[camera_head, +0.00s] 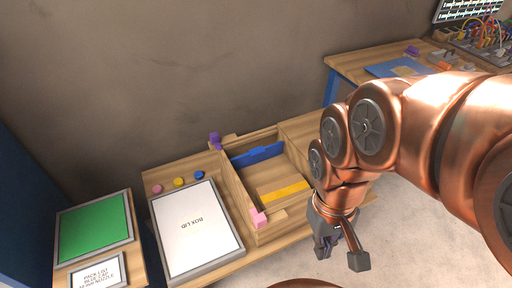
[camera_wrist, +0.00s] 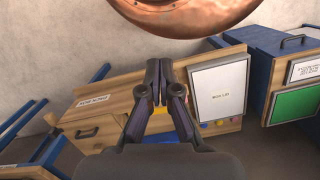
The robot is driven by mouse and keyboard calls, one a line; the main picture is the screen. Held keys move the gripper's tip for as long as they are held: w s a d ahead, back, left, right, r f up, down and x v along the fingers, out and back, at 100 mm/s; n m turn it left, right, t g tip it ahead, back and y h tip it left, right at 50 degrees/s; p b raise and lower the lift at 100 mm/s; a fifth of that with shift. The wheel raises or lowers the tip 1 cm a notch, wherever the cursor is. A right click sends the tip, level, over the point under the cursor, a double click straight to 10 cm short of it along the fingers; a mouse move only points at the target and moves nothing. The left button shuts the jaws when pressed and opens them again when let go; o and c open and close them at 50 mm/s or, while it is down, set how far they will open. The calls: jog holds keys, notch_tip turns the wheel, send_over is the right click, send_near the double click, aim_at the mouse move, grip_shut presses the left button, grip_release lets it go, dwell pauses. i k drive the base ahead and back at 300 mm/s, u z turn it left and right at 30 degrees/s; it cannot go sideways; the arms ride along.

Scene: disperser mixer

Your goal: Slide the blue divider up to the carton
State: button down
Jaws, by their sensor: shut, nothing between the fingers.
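The blue divider (camera_head: 258,154) stands across the far part of an open wooden box (camera_head: 236,192) on the table in the head view. A yellow strip (camera_head: 283,191) lies across the box nearer its front. I cannot make out a carton. My gripper (camera_head: 340,256) is to the right of and in front of the box, apart from the divider. In the wrist view my gripper (camera_wrist: 158,66) has its fingers together and empty, and it hides much of the box.
A white box lid panel (camera_head: 195,230) lies left of the box. Pink, yellow and blue caps (camera_head: 179,182) sit behind it. Purple (camera_head: 214,139) and pink (camera_head: 259,217) blocks are at the box's corners. A green panel (camera_head: 95,228) is far left. Another table (camera_head: 372,57) stands back right.

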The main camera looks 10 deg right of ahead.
aim_at(254, 155)
jog(key=u, duration=0.45)
jog(key=i, duration=0.55)
jog(key=u, duration=0.2)
